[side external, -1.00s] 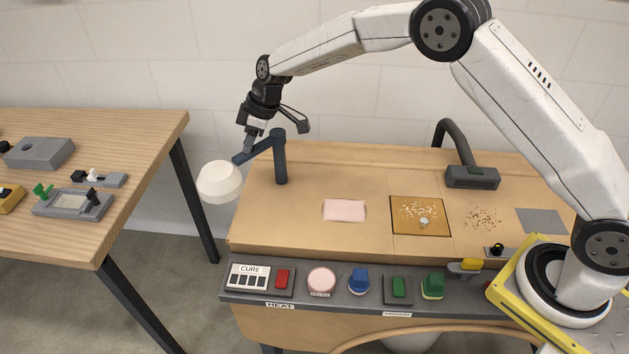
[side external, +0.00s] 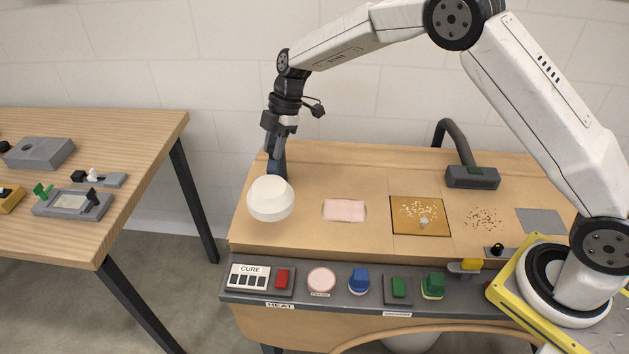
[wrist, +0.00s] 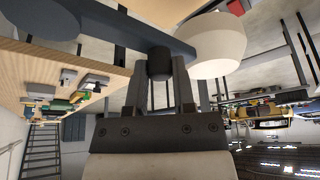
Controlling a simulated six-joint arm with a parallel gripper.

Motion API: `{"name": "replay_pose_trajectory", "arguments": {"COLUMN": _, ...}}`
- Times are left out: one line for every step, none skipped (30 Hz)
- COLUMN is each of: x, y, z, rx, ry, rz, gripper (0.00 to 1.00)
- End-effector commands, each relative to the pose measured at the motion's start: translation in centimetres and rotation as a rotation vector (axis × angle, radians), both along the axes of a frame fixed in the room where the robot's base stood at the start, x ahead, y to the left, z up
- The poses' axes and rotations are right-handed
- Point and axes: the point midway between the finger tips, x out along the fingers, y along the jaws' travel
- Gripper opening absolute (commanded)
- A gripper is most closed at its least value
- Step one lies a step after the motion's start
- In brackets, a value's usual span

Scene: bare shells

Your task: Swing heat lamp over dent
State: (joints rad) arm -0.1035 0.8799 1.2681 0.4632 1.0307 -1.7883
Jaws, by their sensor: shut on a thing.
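The heat lamp has a white round head (side external: 270,199) on a dark blue-grey swing arm and post (side external: 279,172). The head hangs over the left end of the tan bench panel, left of a pink patch (side external: 344,210). I cannot make out a dent for certain; the pink patch has an uneven outline. My gripper (side external: 273,148) is above the lamp arm. In the wrist view my gripper (wrist: 160,75) is shut on a dark knob (wrist: 159,62) on the lamp arm (wrist: 125,30), with the lamp head (wrist: 218,45) to the right.
Right of the pink patch lie a brown square with pale specks (side external: 420,213), scattered crumbs (side external: 482,217) and a grey square (side external: 538,221). A dark hooked fixture (side external: 472,177) stands behind. A control strip (side external: 320,290) runs along the front. A wooden table (side external: 100,220) is at left.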

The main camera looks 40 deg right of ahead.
Motion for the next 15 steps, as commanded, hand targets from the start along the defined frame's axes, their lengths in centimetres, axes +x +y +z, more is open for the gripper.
{"name": "replay_pose_trajectory", "arguments": {"x": -0.3, "y": -0.4, "z": -0.1, "rx": 0.0, "ry": 0.003, "rz": 0.041, "gripper": 0.0}}
{"name": "replay_pose_trajectory", "arguments": {"x": -0.4, "y": -0.6, "z": -0.1, "rx": 0.0, "ry": 0.003, "rz": 0.071, "gripper": 0.0}}
{"name": "replay_pose_trajectory", "arguments": {"x": -0.6, "y": -0.9, "z": -0.1, "rx": 0.0, "ry": 0.003, "rz": 0.108, "gripper": 0.0}}
{"name": "replay_pose_trajectory", "arguments": {"x": -0.7, "y": -1.1, "z": -0.1, "rx": -0.001, "ry": 0.003, "rz": 0.138, "gripper": 0.0}}
{"name": "replay_pose_trajectory", "arguments": {"x": -0.8, "y": -1.3, "z": -0.1, "rx": -0.001, "ry": 0.003, "rz": 0.166, "gripper": 0.0}}
{"name": "replay_pose_trajectory", "arguments": {"x": -1.0, "y": -1.5, "z": -0.1, "rx": -0.001, "ry": 0.004, "rz": 0.204, "gripper": 0.0}}
{"name": "replay_pose_trajectory", "arguments": {"x": -1.1, "y": -1.7, "z": -0.1, "rx": 0.0, "ry": 0.003, "rz": 0.233, "gripper": 0.0}}
{"name": "replay_pose_trajectory", "arguments": {"x": -1.2, "y": -1.9, "z": -0.1, "rx": 0.0, "ry": 0.003, "rz": 0.261, "gripper": 0.0}}
{"name": "replay_pose_trajectory", "arguments": {"x": -1.3, "y": -2.2, "z": -0.1, "rx": -0.001, "ry": 0.002, "rz": 0.3, "gripper": 0.0}}
{"name": "replay_pose_trajectory", "arguments": {"x": -1.4, "y": -2.5, "z": -0.1, "rx": -0.001, "ry": 0.003, "rz": 0.328, "gripper": 0.0}}
{"name": "replay_pose_trajectory", "arguments": {"x": -1.4, "y": -2.7, "z": -0.1, "rx": -0.001, "ry": 0.003, "rz": 0.356, "gripper": 0.0}}
{"name": "replay_pose_trajectory", "arguments": {"x": -1.5, "y": -3.0, "z": -0.1, "rx": 0.0, "ry": 0.004, "rz": 0.394, "gripper": 0.0}}
{"name": "replay_pose_trajectory", "arguments": {"x": -1.6, "y": -3.2, "z": -0.1, "rx": 0.0, "ry": 0.004, "rz": 0.423, "gripper": 0.0}}
{"name": "replay_pose_trajectory", "arguments": {"x": -1.6, "y": -3.5, "z": -0.1, "rx": -0.001, "ry": 0.003, "rz": 0.452, "gripper": 0.0}}
{"name": "replay_pose_trajectory", "arguments": {"x": -1.7, "y": -3.8, "z": -0.1, "rx": 0.0, "ry": 0.003, "rz": 0.49, "gripper": 0.0}}
